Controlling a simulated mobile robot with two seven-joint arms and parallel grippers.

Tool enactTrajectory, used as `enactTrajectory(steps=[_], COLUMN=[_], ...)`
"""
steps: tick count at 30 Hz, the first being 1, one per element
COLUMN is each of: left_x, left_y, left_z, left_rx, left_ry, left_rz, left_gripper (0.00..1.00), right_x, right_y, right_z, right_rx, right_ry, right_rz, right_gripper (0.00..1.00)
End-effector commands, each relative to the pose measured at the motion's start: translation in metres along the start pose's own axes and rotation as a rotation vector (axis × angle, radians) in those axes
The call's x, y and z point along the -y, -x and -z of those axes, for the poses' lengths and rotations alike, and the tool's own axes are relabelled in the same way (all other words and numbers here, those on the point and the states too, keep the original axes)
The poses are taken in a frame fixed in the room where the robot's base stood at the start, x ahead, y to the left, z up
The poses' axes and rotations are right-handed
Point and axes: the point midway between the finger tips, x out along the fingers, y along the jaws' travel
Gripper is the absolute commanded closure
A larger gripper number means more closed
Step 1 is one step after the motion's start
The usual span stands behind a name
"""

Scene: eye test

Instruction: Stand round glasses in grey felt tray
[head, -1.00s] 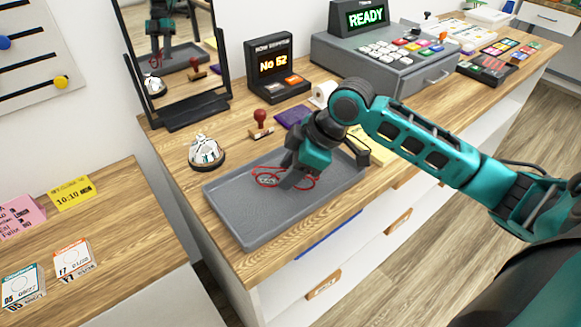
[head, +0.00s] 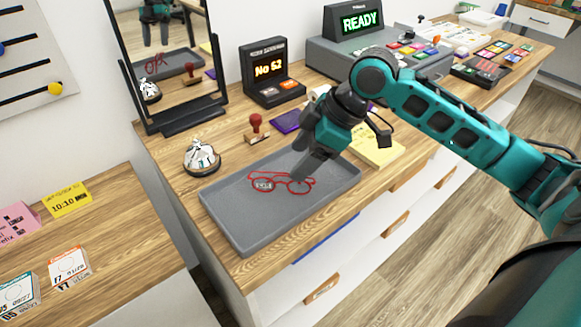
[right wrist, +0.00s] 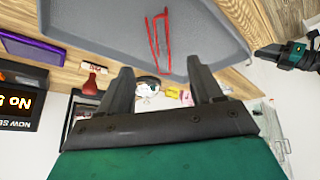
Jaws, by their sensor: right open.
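The red round glasses (head: 281,181) rest in the grey felt tray (head: 240,224), with a small pale label at the left lens. I cannot tell for sure whether they stand or lie. My right gripper (head: 342,160) is open and empty, above the tray's right part, apart from the glasses. In the right wrist view the glasses (right wrist: 168,42) show in the tray (right wrist: 100,22), beyond the spread fingers (right wrist: 160,68). My left gripper (right wrist: 270,52) shows small at the right edge of that view; its jaws are unclear.
A domed bell-like object (head: 201,157), red-handled stamp (head: 256,129) and number display (head: 272,72) stand behind the tray. A mirror (head: 170,60) stands at back left. A yellow pad (head: 377,152) and cash register (head: 385,50) are to the right. The counter's front edge is close.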

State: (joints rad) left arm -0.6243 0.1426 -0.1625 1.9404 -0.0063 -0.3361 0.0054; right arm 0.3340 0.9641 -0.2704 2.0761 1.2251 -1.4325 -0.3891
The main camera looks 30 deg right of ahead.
Motion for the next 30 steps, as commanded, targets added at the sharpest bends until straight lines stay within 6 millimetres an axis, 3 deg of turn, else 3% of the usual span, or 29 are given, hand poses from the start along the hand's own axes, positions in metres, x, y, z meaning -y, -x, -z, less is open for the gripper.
enactTrajectory(steps=[3,10,30], left_x=[0.0,0.0,0.0], left_y=[0.0,0.0,0.0], left_z=[0.0,0.0,0.0], left_rx=[0.0,-0.001,0.0], left_ry=[0.0,-0.001,-0.001], left_rz=[0.0,0.0,0.0], left_gripper=[0.57,0.57,0.57], right_x=[-0.001,0.0,0.0], right_y=[0.025,0.052,0.056], right_z=[-0.001,0.0,0.0], right_rx=[0.003,0.001,0.0], right_ry=[0.001,-0.001,-0.001], right_rz=[-0.004,-0.001,0.001], right_gripper=[0.35,0.35,0.35])
